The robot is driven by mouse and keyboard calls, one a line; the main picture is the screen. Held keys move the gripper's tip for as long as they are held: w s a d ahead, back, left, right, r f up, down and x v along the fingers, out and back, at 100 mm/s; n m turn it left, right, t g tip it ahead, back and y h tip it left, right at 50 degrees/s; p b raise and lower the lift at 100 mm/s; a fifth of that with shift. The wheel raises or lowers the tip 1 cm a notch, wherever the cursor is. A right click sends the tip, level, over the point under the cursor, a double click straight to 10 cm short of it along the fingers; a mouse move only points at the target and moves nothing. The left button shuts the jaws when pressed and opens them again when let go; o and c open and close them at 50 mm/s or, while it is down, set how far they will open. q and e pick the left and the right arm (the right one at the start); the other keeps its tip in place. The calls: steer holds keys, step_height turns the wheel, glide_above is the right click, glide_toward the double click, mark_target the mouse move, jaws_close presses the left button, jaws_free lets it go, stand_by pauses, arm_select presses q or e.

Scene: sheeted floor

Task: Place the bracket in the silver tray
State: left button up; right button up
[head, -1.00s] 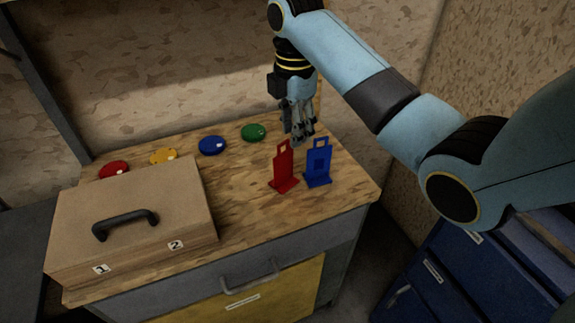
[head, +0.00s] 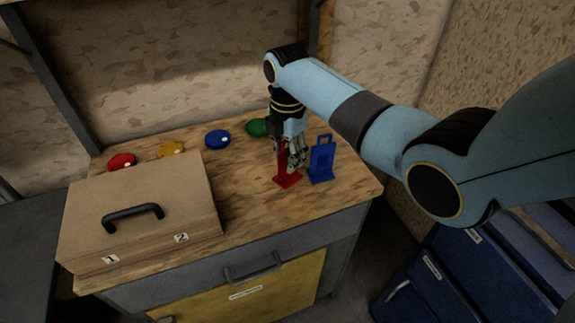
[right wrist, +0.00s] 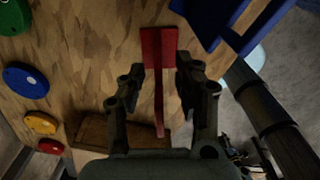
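A red bracket (head: 285,181) stands upright on the wooden bench top, its upper part mostly hidden by my right gripper (head: 293,162) in the head view. In the right wrist view the red bracket (right wrist: 158,95) stands between the two fingers of my right gripper (right wrist: 158,78), with a gap visible on each side. The right gripper is open and points down. A blue bracket (head: 321,160) stands upright just right of the red one; part of it shows in the right wrist view (right wrist: 212,20). I see no silver tray. My left gripper is not in view.
A wooden box (head: 140,205) with a black handle, labelled 1 and 2, covers the bench's left part. Red (head: 122,162), yellow (head: 171,150), blue (head: 218,139) and green (head: 256,127) discs line the back. Blue drawers (head: 440,275) stand at lower right. Bench centre is clear.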

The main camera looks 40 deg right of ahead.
steer(key=shift+f, duration=0.15)
jaws_close()
stand_by(0.5)
